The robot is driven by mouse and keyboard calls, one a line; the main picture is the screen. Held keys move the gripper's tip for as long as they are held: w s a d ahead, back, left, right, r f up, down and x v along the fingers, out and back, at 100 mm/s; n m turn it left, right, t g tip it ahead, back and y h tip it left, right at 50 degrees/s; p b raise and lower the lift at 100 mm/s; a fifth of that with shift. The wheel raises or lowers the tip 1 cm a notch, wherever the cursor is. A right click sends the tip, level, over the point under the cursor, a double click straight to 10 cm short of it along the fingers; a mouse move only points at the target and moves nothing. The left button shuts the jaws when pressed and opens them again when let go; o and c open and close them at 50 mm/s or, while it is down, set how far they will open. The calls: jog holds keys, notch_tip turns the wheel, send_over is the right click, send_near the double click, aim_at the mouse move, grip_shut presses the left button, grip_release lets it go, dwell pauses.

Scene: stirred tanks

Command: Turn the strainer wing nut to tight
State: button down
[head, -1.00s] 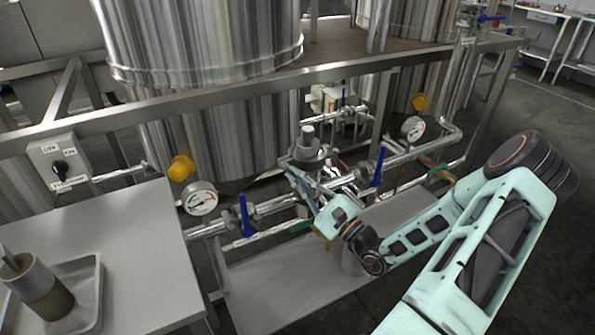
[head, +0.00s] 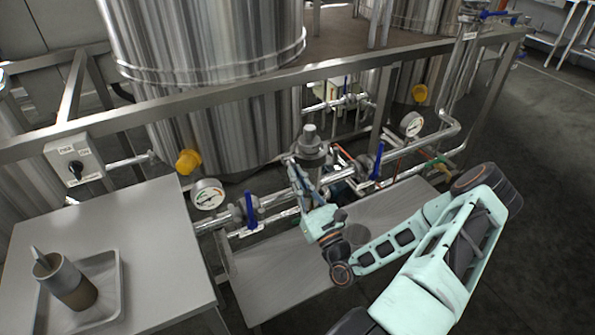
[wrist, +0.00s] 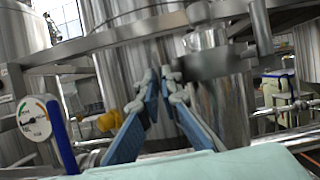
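The strainer (head: 311,150) is an upright metal housing with a knob-like top, in the pipe run at the middle of the head view. In the wrist view its shiny cylinder (wrist: 214,100) stands right of my fingers. A dark grey bar (wrist: 215,64) crosses its top; it may be the wing nut, but I cannot be sure. My gripper (head: 293,164) is just left of the strainer in the head view. In the wrist view my gripper (wrist: 161,78) has its two blue pads apart with a narrow gap and nothing between them. I cannot tell whether a fingertip touches the bar.
Blue-handled valves (head: 250,210) and (head: 377,162) and a pressure gauge (head: 208,195) sit along the pipes. A frame rail (head: 230,93) runs behind, before the large tank (head: 200,45). A table at left holds a tray (head: 118,290) with a cup (head: 66,283).

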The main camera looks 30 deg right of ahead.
jog(key=shift+m, duration=0.4)
jog(key=c, duration=2.2)
grip_release()
jog(key=shift+o, duration=0.2)
jog(key=shift+f+n, duration=0.1)
jog(key=shift+n, duration=0.2)
